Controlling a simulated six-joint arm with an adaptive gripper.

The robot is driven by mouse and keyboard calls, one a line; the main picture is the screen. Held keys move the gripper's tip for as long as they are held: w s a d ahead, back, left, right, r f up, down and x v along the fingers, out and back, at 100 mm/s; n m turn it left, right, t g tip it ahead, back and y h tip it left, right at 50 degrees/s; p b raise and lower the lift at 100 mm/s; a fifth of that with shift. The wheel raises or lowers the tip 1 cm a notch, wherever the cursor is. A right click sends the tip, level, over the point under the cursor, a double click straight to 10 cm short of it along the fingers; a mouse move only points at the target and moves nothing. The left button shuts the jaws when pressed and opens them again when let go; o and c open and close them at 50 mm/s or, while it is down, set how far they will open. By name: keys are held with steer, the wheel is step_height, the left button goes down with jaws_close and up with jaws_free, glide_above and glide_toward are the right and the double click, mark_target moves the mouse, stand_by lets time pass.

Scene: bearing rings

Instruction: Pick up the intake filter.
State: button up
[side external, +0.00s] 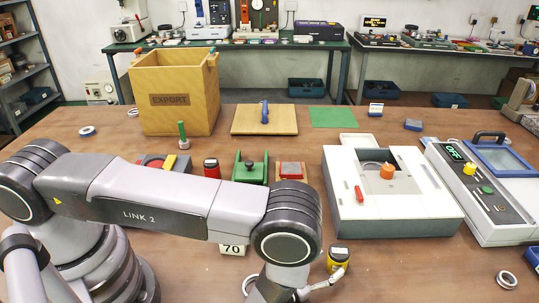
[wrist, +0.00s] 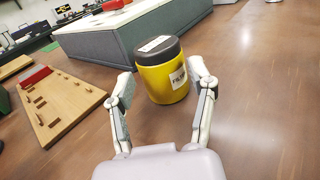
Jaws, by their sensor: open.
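The intake filter (wrist: 165,82) is a yellow canister with a black lid and a white label that starts with "FIL". It stands upright on the brown table. In the side view the yellow canister (side external: 337,262) is partly hidden by a finger of my gripper. My gripper (wrist: 160,80) is open, with one finger on each side of the canister in the wrist view. I see clear space around the canister and no grip on it. I cannot tell how deep it sits between the fingertips.
A grey machine with a white top (side external: 440,216) stands just behind the canister. A wooden pegged board (wrist: 62,108) lies to the left in the wrist view. A metal ring (side external: 506,279) lies at the front right. The table right of the canister is mostly clear.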

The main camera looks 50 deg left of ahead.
mark_target(346, 250)
steer(key=w, duration=0.6)
steer(key=shift+w+d, duration=0.2)
steer(key=shift+d, duration=0.15)
steer(key=shift+c, duration=0.4)
steer(key=c, duration=0.8)
steer(key=shift+c, duration=0.5)
